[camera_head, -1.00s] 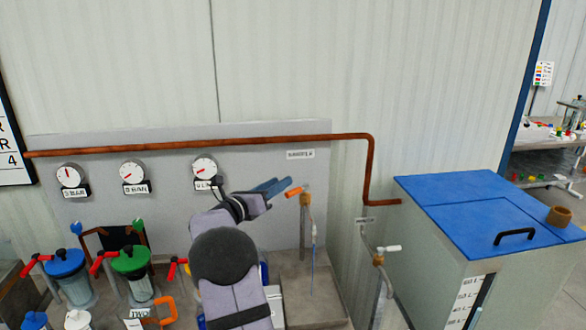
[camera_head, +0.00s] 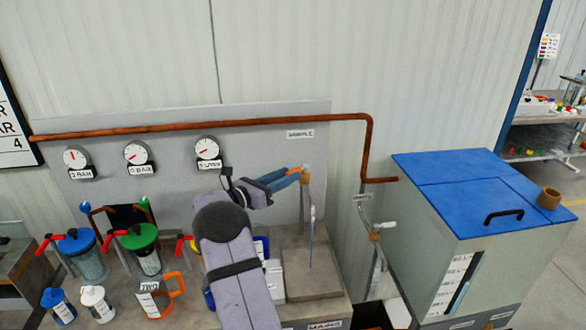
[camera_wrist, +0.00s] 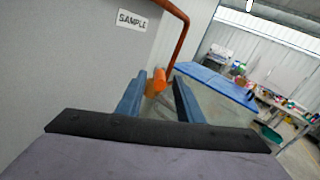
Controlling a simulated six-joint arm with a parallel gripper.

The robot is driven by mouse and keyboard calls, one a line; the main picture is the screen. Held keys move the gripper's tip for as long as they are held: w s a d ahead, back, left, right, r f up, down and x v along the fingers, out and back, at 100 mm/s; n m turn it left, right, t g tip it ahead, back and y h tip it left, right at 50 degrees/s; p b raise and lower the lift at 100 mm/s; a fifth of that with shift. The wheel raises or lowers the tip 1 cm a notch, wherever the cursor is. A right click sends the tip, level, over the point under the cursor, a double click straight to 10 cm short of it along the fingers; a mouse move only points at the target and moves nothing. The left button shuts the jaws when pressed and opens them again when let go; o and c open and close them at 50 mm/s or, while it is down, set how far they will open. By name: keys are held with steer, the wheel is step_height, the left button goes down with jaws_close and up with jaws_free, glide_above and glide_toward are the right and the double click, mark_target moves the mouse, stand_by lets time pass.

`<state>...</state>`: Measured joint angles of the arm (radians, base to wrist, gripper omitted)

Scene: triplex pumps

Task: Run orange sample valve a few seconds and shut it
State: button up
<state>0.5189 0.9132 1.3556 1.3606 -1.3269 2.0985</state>
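The sample valve (camera_head: 305,178) is a brass tap under the SAMPLE label (camera_head: 300,134) on the grey panel. Its orange handle (camera_head: 294,170) points left toward my gripper (camera_head: 282,181). In the wrist view, the orange handle (camera_wrist: 159,80) lies between the two blue fingertips of my gripper (camera_wrist: 159,84). The fingers are apart, with gaps seen beside the handle, so they do not look closed on it. A thin pale-blue vertical line (camera_head: 311,240) shows below the valve; I cannot tell whether it is water or a tube.
A copper pipe (camera_head: 230,124) runs above three dial gauges (camera_head: 207,152). A second tap with a white handle (camera_head: 386,226) stands right of the valve, before the blue-lidded tank (camera_head: 470,190). Canisters (camera_head: 140,240) and an orange-handled jug (camera_head: 158,297) stand at left.

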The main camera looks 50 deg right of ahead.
steer(key=shift+s+d+p, duration=0.15)
steer(key=shift+d+p, duration=0.15)
steer(key=shift+d, duration=0.5)
steer(key=shift+s+d+p, duration=0.15)
steer(key=shift+d+p, duration=0.15)
steer(key=shift+d, duration=0.45)
jaws_close()
